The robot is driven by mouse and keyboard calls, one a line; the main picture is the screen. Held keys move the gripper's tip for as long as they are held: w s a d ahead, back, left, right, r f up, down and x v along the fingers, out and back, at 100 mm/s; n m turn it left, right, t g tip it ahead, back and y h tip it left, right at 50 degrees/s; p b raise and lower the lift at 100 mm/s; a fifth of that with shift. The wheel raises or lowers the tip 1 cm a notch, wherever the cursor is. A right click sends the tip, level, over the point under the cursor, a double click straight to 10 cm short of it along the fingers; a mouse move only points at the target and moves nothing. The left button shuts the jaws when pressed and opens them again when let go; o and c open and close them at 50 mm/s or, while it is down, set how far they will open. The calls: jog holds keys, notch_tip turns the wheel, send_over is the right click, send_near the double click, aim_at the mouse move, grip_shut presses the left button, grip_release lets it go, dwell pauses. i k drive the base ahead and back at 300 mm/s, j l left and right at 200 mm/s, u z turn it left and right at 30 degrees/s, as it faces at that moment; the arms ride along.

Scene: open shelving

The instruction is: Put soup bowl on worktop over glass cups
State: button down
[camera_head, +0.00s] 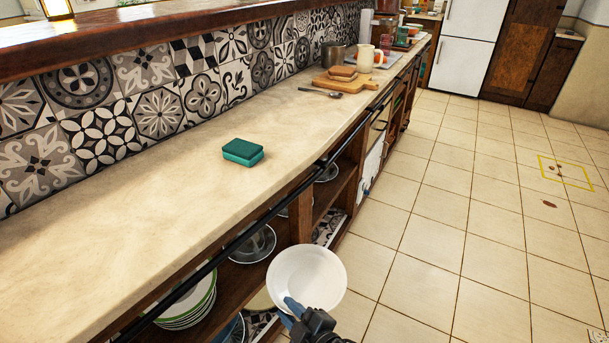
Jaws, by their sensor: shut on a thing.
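A white soup bowl (312,275) is held by my gripper (292,308) at the lower middle of the view. The gripper is shut on the bowl's near lower rim. The bowl is tilted and is in front of the shelving, past the worktop's front edge. The cream worktop (190,215) runs from the lower left to the upper right. On the shelf below it are glass-like vessels (256,243), partly hidden by the worktop edge; I cannot tell for sure whether they are cups or bowls.
A green sponge (243,152) lies on the worktop. Stacked plates (190,305) are on a shelf at lower left. A dark rail (245,228) runs along the worktop's front edge. The worktop left of the sponge is clear.

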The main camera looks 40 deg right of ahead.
aim_at(296, 112)
jog(key=i+l+z, duration=0.15)
jog(key=l+z, duration=0.3)
jog(key=i+l+z, duration=0.2)
jog(key=l+z, duration=0.3)
jog(key=i+l+z, duration=0.25)
jog(key=z, duration=0.2)
jog(key=i+l+z, duration=0.3)
jog(key=z, duration=0.15)
jog(key=i+l+z, duration=0.1)
jog(key=i+z, duration=0.35)
jog(key=i+l+u, duration=0.1)
jog(key=i+u, duration=0.2)
jog(key=i+l+u, duration=0.35)
jog(key=u, duration=0.3)
jog(key=i+l+u, duration=0.2)
jog(key=u, duration=0.25)
jog(key=i+l+u, duration=0.25)
jog(key=u, duration=0.15)
jog(key=i+l+u, duration=0.1)
jog(key=l+u, duration=0.2)
jog(key=u, duration=0.15)
